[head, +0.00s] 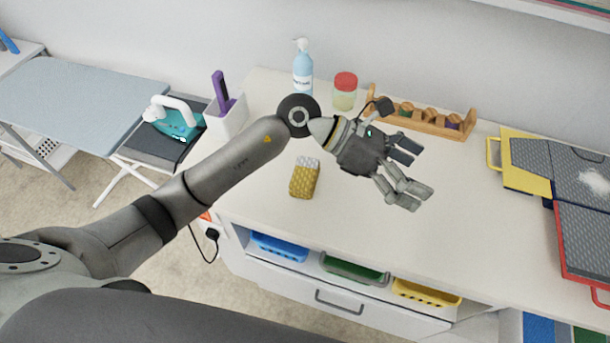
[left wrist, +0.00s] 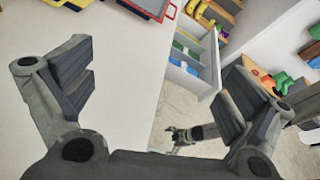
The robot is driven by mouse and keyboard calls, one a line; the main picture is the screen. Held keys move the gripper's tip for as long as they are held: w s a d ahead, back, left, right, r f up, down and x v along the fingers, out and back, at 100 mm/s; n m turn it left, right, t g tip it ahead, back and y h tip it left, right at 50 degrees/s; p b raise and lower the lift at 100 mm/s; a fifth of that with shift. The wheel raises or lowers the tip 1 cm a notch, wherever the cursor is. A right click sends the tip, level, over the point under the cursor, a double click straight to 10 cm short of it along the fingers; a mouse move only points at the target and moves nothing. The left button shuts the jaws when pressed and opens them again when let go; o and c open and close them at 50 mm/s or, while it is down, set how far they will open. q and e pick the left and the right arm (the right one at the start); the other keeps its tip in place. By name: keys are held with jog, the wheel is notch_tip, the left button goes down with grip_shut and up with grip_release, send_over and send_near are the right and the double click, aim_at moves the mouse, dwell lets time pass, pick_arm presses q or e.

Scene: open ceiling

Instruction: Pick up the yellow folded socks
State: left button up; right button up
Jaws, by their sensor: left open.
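The yellow folded socks (head: 303,180), with a whitish top end, lie on the white table (head: 262,205) in the head view, left of my left gripper. My left gripper (head: 413,174) is open and empty above the table, to the right of the socks and apart from them. In the left wrist view the two fingers of my left gripper (left wrist: 165,95) are spread wide with nothing between them. The socks do not show in the left wrist view. My right gripper does not show clearly in the head view.
A blue pump bottle (head: 303,72), a red-lidded jar (head: 344,92) and a wooden rack (head: 425,119) stand along the back. A white holder (head: 226,115) is at the left. Yellow (head: 525,165) and red (head: 585,243) trays lie at the right. The table's front middle is clear.

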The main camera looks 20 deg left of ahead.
pick_arm(q)
jog(key=w+a+f+m+y, duration=0.2)
jog(key=w+a+f+y, duration=0.1)
jog(key=a+f+y, duration=0.35)
jog(key=y, duration=0.7)
send_over(303, 172)
jog(key=shift+w+d+f+m, duration=0.2)
jog(key=shift+f+m, duration=0.2)
jog(key=shift+f, duration=0.3)
jog(key=shift+a+f+y, duration=0.25)
jog(key=shift+f, duration=0.1)
notch_tip(303, 172, down, 4)
jog(key=shift+f+p, duration=0.2)
jog(key=shift+p, duration=0.7)
jog(key=shift+s+f+p, duration=0.1)
jog(key=shift+f+p, duration=0.35)
jog(key=shift+f, duration=0.05)
notch_tip(303, 172, down, 4)
jog(key=shift+f+p, duration=0.25)
jog(key=shift+p, duration=0.8)
jog(key=c, duration=0.7)
